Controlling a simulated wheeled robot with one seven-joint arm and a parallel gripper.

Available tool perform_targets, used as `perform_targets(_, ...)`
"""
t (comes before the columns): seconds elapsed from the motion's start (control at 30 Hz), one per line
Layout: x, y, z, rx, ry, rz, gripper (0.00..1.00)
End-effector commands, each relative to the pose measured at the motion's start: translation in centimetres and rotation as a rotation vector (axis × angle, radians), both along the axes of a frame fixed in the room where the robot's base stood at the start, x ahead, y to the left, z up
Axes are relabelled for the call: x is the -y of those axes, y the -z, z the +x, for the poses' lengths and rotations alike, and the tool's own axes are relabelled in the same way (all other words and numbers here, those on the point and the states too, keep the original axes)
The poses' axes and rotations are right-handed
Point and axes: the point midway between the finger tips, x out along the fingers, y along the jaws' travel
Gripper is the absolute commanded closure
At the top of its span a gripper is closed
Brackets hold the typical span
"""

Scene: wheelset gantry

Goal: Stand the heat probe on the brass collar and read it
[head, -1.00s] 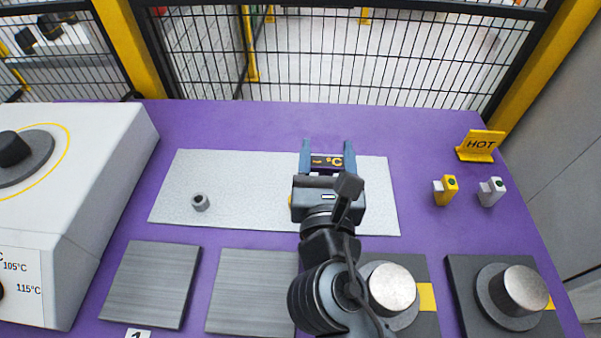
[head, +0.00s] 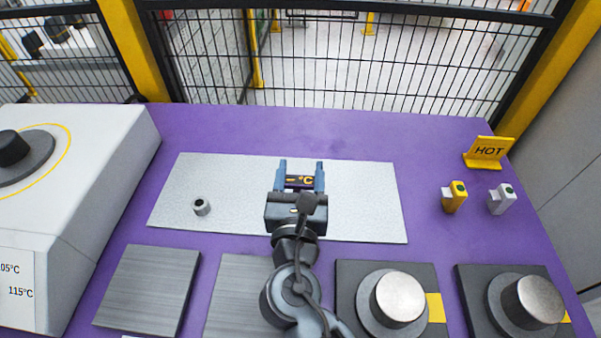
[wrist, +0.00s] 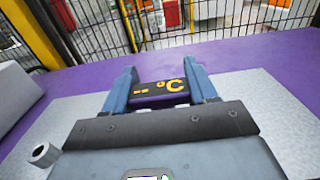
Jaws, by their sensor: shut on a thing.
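The heat probe (head: 299,182) is a dark block with an orange "-- °C" display. My gripper (head: 301,176) is shut on it, one blue finger at each side, above the pale grey mat. In the wrist view the probe (wrist: 160,91) sits between the fingers and its display shows dashes, no number. The probe's lower end is hidden. A small grey ring with a dark hole (head: 201,207) stands on the mat, left of my gripper and apart from it. It also shows at the left of the wrist view (wrist: 44,154). I see no plainly brass-coloured collar.
Two dark plates bearing discs and silver cylinders (head: 399,297) (head: 540,300) stand front right. Brushed metal plates (head: 147,287) lie front left. A white dial box (head: 80,190) is at left. A yellow block (head: 454,198), a white block (head: 501,200) and a HOT sign (head: 488,152) stand right.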

Motion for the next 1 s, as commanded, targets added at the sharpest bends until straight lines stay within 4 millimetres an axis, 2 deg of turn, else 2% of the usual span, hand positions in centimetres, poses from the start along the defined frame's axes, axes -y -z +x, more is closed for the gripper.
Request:
perform_targets(0.13,0.0,0.3,0.0,0.000,0.000,0.000,0.75)
perform_targets(0.17,0.0,0.4,0.0,0.000,0.000,0.000,0.42)
perform_targets(0.4,0.0,0.3,0.0,0.000,0.000,0.000,0.19)
perform_targets(0.73,0.0,-0.3,0.0,0.001,0.000,0.000,0.18)
perform_targets(0.87,-0.1,0.1,-1.6,-0.001,-0.003,-0.001,0.18)
perform_targets(1.0,-0.1,0.2,-4.4,-0.001,-0.002,-0.001,0.18)
